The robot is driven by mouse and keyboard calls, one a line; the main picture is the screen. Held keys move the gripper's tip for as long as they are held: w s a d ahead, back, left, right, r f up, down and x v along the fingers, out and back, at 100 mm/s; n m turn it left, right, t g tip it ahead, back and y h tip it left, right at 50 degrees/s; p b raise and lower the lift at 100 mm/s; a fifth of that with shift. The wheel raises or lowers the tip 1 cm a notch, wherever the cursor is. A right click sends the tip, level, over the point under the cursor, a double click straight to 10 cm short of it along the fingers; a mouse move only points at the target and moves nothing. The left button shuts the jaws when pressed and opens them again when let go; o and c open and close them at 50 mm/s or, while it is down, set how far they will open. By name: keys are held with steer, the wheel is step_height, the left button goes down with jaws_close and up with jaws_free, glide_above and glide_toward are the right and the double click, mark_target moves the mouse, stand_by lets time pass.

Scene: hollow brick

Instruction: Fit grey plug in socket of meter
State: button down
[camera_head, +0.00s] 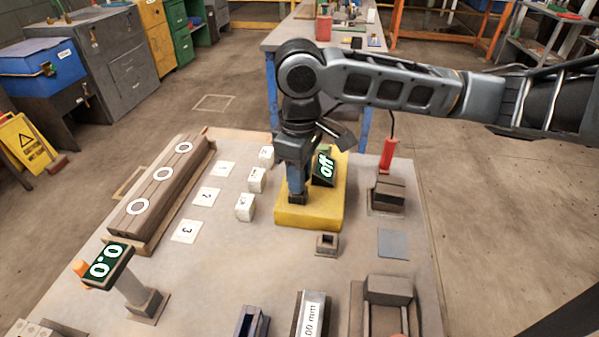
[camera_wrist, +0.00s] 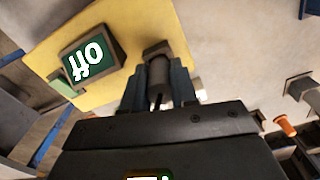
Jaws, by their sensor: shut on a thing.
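The yellow meter (camera_head: 312,212) lies on the table, with a dark display (camera_head: 324,167) reading "off". It also fills much of the wrist view (camera_wrist: 110,25), with its display (camera_wrist: 88,53) there too. My gripper (camera_head: 297,192) points down over the meter's left part. In the wrist view my gripper (camera_wrist: 158,85) is shut on the grey plug (camera_wrist: 158,72), a rounded grey piece between the two blue-grey fingers. A small brownish block, which looks like the socket (camera_wrist: 157,47), is right at the plug's end. I cannot tell how deep the plug sits in it.
A small hollow block (camera_head: 327,243) stands in front of the meter. White numbered cubes (camera_head: 257,180) stand to its left, and a block with a red handle (camera_head: 388,190) to its right. A post with a "0.0" display (camera_head: 107,265) stands at the front left.

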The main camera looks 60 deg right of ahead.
steer(key=shift+f, duration=0.45)
steer(key=c, duration=0.8)
jaws_free()
steer(key=shift+r, duration=0.1)
step_height(320, 180, up, 8)
steer(key=shift+f, duration=0.15)
